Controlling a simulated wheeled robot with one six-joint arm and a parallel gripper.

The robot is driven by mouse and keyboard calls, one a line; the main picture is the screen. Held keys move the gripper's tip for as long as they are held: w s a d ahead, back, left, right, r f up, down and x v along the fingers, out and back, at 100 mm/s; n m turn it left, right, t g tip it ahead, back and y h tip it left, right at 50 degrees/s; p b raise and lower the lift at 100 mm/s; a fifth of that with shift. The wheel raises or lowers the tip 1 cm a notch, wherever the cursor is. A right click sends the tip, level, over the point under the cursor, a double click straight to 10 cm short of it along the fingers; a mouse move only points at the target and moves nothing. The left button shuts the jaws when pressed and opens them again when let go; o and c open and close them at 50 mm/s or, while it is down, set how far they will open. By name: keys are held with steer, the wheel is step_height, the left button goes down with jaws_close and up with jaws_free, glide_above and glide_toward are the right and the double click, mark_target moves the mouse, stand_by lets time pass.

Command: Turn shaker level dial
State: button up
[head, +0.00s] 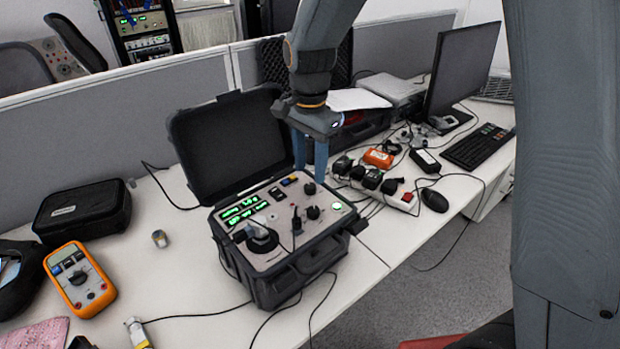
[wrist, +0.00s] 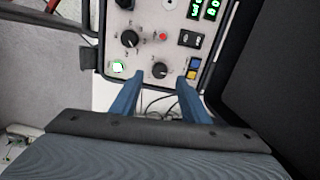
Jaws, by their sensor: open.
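The shaker calibrator is an open black case with a grey panel (head: 285,222) on the desk in the head view. Its panel (wrist: 150,15) also shows in the wrist view. Two black dials sit on the panel's right part: a far one (head: 309,188) and a nearer one (head: 313,212). In the wrist view they are the lower dial (wrist: 160,70) and the upper dial (wrist: 130,38). Labels are too small to read. My gripper (head: 310,175) is open with blue fingers pointing down at the panel's far right corner. In the wrist view the lower dial appears between its fingertips (wrist: 157,82); contact cannot be told.
The raised lid (head: 230,145) stands behind the panel, left of my gripper. A black sensor (head: 262,240) with a cable sits on the panel. A power strip (head: 385,190) with plugs lies to the right. An orange multimeter (head: 80,280) lies at left.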

mark_target(310, 185)
steer(key=shift+f+p, duration=0.4)
steer(key=shift+f, duration=1.85)
steer(key=c, duration=1.1)
